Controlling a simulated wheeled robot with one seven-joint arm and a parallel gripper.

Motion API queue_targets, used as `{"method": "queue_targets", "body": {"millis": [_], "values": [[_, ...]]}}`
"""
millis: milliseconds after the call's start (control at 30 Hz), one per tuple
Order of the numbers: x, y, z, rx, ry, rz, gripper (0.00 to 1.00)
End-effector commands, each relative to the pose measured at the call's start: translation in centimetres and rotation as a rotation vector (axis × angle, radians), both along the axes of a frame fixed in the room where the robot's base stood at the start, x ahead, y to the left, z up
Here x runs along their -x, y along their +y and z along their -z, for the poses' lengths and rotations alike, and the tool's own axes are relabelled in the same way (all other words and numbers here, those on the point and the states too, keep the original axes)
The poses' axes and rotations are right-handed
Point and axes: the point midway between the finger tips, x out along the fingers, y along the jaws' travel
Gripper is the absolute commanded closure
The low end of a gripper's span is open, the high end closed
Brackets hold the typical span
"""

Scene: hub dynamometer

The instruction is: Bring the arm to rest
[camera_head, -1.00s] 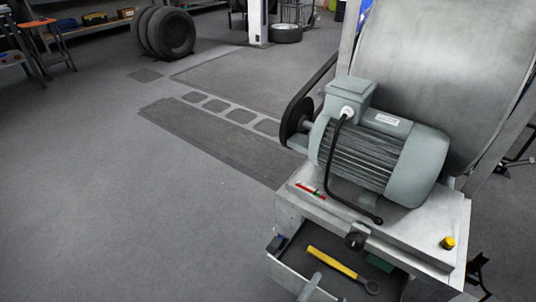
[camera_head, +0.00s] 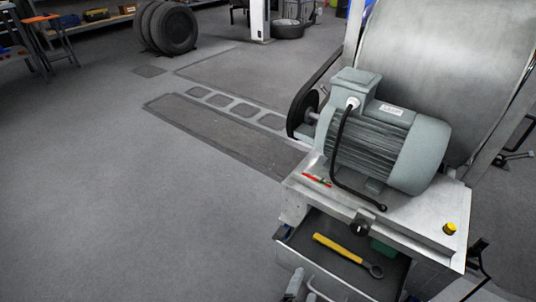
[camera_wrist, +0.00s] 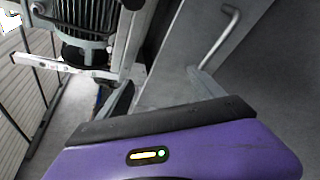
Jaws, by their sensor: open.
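My gripper (camera_wrist: 160,82) shows in the wrist view, with a purple body and two grey fingers spread apart and nothing between them. A grey bar handle (camera_wrist: 222,38) on a flat grey panel is beyond the fingertips, apart from them. In the head view, grey parts at the bottom edge beside the drawer handle look like a bit of my gripper, but most of the arm is out of frame. The drawer (camera_head: 298,262) under the motor stands open, with a yellow-handled wrench (camera_head: 338,248) lying in it.
The grey motor (camera_head: 380,145) sits on the metal cabinet (camera_head: 415,225) beside a big drum (camera_head: 450,75). A yellow-topped knob (camera_head: 450,229) is at the cabinet's right. Stacked tyres (camera_head: 168,27) stand far back. The floor at left is clear.

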Motion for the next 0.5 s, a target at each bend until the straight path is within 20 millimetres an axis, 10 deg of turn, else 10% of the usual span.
{"method": "queue_targets", "body": {"millis": [267,500], "values": [[5.1,2.5,2.0,-0.57,0.061,-0.041,0.23],[12.3,2.8,-3.0,-1.209,0.01,-0.005,0.23]]}}
